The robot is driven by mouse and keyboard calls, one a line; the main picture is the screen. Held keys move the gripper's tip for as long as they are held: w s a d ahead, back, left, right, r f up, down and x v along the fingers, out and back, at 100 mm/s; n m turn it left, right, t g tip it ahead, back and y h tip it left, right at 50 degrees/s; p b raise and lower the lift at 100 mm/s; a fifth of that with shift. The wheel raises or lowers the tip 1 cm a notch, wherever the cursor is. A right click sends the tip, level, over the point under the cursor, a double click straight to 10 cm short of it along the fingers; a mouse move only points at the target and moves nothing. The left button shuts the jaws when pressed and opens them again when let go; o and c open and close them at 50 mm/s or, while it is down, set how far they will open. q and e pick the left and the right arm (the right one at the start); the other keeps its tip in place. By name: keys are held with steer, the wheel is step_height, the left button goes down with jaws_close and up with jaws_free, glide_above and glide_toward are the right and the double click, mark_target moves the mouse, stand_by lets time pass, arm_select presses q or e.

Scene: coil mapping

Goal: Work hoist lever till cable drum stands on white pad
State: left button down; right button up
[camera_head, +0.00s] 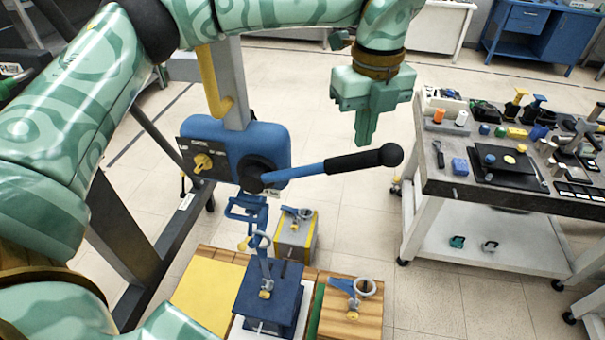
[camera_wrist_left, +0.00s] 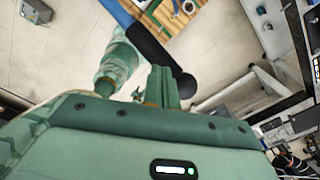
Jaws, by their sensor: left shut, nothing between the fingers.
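The blue hoist (camera_head: 215,140) hangs from a grey post. Its lever (camera_head: 300,172) points right, with a black grip and round knob; the grip also shows in the left wrist view (camera_wrist_left: 150,47). My left gripper (camera_head: 366,140) is shut and empty, just above the grip near the knob, without a clear hold on it. A blue chain and hook (camera_head: 250,212) hang below the hoist. The dark blue load (camera_head: 284,290), apparently the cable drum, is under the hook. A white pad (camera_head: 243,330) shows partly below it; I cannot tell whether they touch. My right gripper is not in view.
A wooden pallet with a yellow pad (camera_head: 203,292) lies left of the load. A grey-yellow box (camera_head: 297,243) stands behind and a wooden box (camera_head: 345,318) right. A tool cart (camera_head: 440,190) stands at right. Floor between cart and hoist is clear.

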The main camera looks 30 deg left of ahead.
mark_target(365, 167)
arm_select(q)
steer(key=shift+f, duration=0.1)
steer(key=f+b, duration=0.4)
steer(key=f, duration=0.1)
steer(key=d+f+b, duration=0.1)
steer(key=f+b, duration=0.1)
steer(key=shift+w+f, duration=0.15)
steer(key=shift+f, duration=0.15)
steer(key=f+b, duration=0.1)
steer(key=f, duration=0.1)
steer(key=d+f+b, duration=0.1)
steer(key=f+b, duration=0.1)
steer(key=shift+w+f, duration=0.1)
steer(key=shift+f, duration=0.1)
